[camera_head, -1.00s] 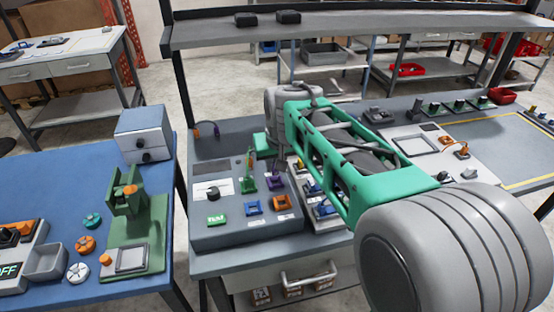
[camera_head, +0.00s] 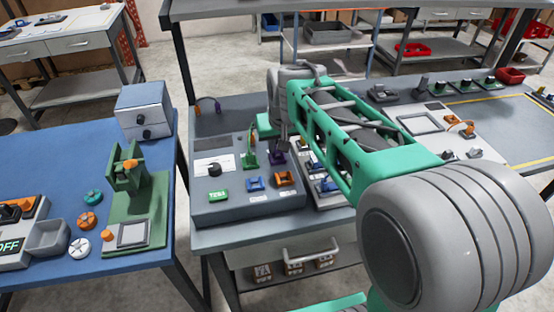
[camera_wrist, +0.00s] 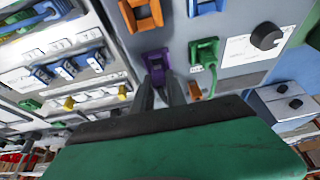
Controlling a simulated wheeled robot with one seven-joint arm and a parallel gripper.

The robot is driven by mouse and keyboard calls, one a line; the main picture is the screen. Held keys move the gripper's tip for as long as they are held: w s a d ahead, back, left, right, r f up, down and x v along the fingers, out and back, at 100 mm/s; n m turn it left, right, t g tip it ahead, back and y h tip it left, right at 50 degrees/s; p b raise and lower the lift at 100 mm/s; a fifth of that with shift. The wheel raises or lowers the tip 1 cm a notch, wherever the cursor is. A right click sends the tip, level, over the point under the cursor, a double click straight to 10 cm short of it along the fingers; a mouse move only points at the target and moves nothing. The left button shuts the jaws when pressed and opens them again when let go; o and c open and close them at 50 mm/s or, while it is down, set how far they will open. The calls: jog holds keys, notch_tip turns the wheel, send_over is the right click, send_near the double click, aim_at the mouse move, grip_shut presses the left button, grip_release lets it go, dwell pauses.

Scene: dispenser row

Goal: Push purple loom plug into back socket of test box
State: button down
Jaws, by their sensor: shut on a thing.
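The grey test box (camera_head: 235,205) stands on the grey bench, with green, blue and orange sockets on its top. My gripper (camera_wrist: 166,92) is pointed down at the box's back row, its fingers close together on the purple loom plug. The plug is mostly hidden by the fingers. A purple piece (camera_wrist: 156,60) shows just past the fingertips in the wrist view, and also below my gripper (camera_head: 277,158) in the head view. I cannot tell plug from socket there, or how deep the plug sits. A green plug with a cable (camera_wrist: 206,56) sits beside it in a green socket.
An orange socket (camera_head: 285,179) and a blue socket (camera_head: 255,184) are in the box's front row. A second panel with blue plugs (camera_head: 325,185) stands close on the right. A curved cable with orange and purple ends (camera_head: 207,102) lies behind the box.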

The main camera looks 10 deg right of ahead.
aim_at(277, 160)
jog(key=shift+f+b, duration=0.3)
jog(key=shift+f, duration=0.15)
jog(key=shift+f, duration=0.35)
jog(key=shift+s+f+b, duration=0.1)
jog(key=shift+f+b, duration=0.2)
jog(key=shift+b, duration=0.15)
jog(key=shift+s+f+b, duration=0.3)
jog(key=shift+f+b, duration=0.05)
jog(key=shift+f, duration=0.35)
jog(key=c, duration=1.5)
grip_release()
jog(key=shift+o, duration=0.3)
jog(key=shift+w+r+p, duration=0.2)
jog(key=shift+r+p, duration=0.85)
jog(key=shift+r, duration=0.6)
jog(key=shift+w+r+p, duration=0.2)
jog(key=shift+r+p, duration=0.8)
jog(key=shift+r, duration=0.65)
